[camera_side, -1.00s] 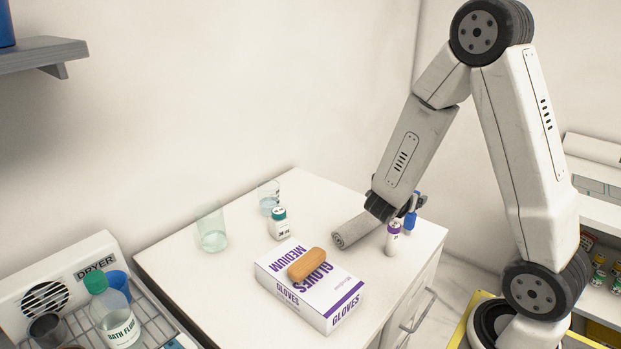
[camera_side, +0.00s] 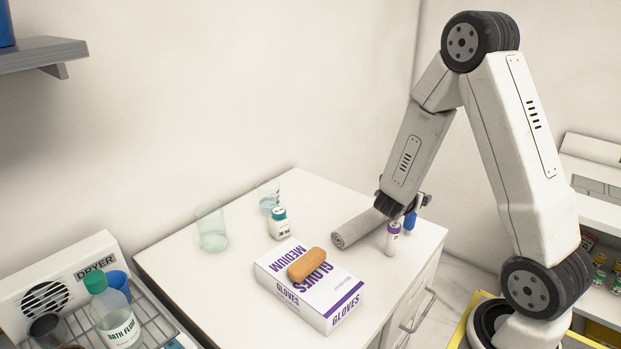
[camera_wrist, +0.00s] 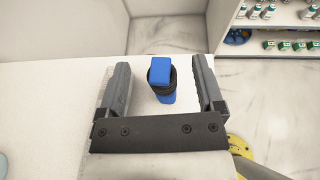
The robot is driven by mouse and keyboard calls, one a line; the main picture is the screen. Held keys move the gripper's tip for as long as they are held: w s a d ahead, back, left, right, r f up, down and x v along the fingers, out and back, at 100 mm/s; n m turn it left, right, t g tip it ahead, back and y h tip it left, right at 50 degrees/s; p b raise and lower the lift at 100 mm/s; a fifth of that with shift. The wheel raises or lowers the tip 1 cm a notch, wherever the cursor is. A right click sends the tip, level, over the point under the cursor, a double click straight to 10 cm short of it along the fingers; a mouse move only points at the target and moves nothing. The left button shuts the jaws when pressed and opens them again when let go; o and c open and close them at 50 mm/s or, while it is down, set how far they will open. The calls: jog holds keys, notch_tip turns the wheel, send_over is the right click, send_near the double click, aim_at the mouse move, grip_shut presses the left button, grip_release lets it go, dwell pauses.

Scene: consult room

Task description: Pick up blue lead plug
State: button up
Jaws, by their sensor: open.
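The blue lead plug (camera_wrist: 163,72) stands near the table's edge, blue with a dark band around it. In the wrist view it is between the two fingers of my gripper (camera_wrist: 162,88), with a gap on each side. In the side view the plug (camera_side: 410,221) is partly hidden behind the purple-capped vial and my gripper (camera_side: 408,203). My gripper is open, low over the table's right part, and holds nothing.
A purple-capped vial (camera_side: 393,238) and a grey rolled towel (camera_side: 358,229) are close to my gripper. A glove box (camera_side: 305,296) with an orange-brown object (camera_side: 307,264) on it, a white bottle (camera_side: 279,228) and a glass (camera_side: 211,230) stand farther left.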

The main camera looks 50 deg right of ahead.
jog(key=x, duration=0.3)
jog(key=shift+a, duration=0.1)
dwell(0.4)
grip_shut()
